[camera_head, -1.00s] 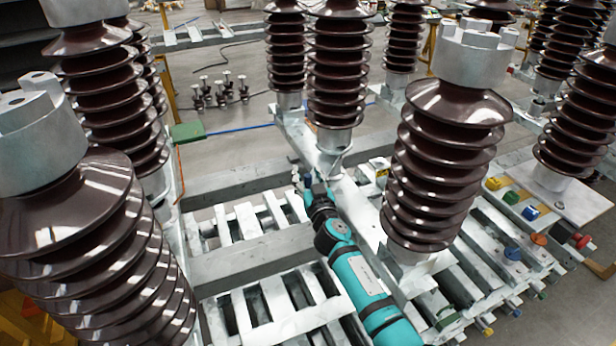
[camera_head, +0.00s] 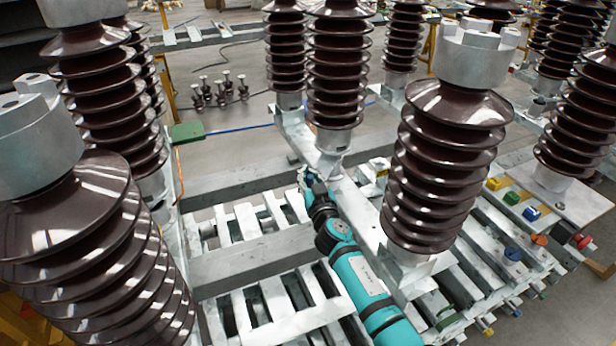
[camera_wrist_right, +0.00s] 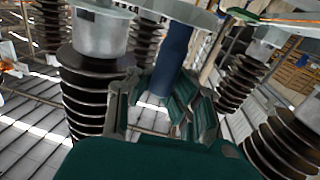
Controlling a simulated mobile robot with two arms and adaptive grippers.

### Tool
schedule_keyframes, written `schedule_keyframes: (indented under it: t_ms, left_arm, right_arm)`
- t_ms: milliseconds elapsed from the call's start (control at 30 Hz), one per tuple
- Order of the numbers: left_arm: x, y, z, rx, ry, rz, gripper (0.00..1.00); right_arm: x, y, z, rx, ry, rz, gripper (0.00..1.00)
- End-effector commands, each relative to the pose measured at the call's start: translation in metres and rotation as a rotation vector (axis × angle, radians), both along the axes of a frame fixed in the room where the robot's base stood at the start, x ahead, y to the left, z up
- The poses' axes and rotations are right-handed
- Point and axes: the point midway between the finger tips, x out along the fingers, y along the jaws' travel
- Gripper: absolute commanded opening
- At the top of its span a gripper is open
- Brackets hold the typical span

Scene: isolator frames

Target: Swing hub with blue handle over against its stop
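The blue handle (camera_wrist_right: 174,60) hangs down from a pale grey round part (camera_wrist_right: 185,10) at the top of the right wrist view, which looks like the hub. My right gripper (camera_wrist_right: 160,105) has its teal fingers spread, one to each side of the handle's lower end. A gap shows between the left finger and the handle; I cannot tell whether the right finger touches it. In the head view my right gripper (camera_head: 307,178) is small, beside the frame under the middle insulators, and the handle cannot be made out there. My left gripper is not in view.
Tall brown ribbed insulators stand close around my right arm, one at the right (camera_head: 440,170) and one at the front left (camera_head: 90,250). Metal beams (camera_head: 250,255) and slatted frames lie below. Coloured knobs (camera_head: 532,213) sit on the right frame.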

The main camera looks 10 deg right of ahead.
Motion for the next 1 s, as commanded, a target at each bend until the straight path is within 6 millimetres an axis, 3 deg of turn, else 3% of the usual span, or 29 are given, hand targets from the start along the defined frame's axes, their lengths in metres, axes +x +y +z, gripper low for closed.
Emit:
schedule_keyframes:
  t_ms: [167, 500, 800, 1000]
  left_arm:
    - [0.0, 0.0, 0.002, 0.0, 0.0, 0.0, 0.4]
    - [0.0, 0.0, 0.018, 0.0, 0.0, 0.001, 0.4]
    - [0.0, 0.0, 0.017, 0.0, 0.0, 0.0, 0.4]
    - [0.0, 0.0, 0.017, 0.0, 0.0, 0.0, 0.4]
  right_arm:
    - [-0.005, 0.001, -0.005, 0.002, 0.009, 0.009, 0.0]
    - [-0.029, -0.046, -0.006, 0.004, 0.01, 0.011, 0.0]
    - [-0.03, -0.046, -0.008, 0.005, 0.011, 0.012, 0.0]
    - [-0.029, -0.047, -0.007, 0.004, 0.01, 0.011, 0.3]
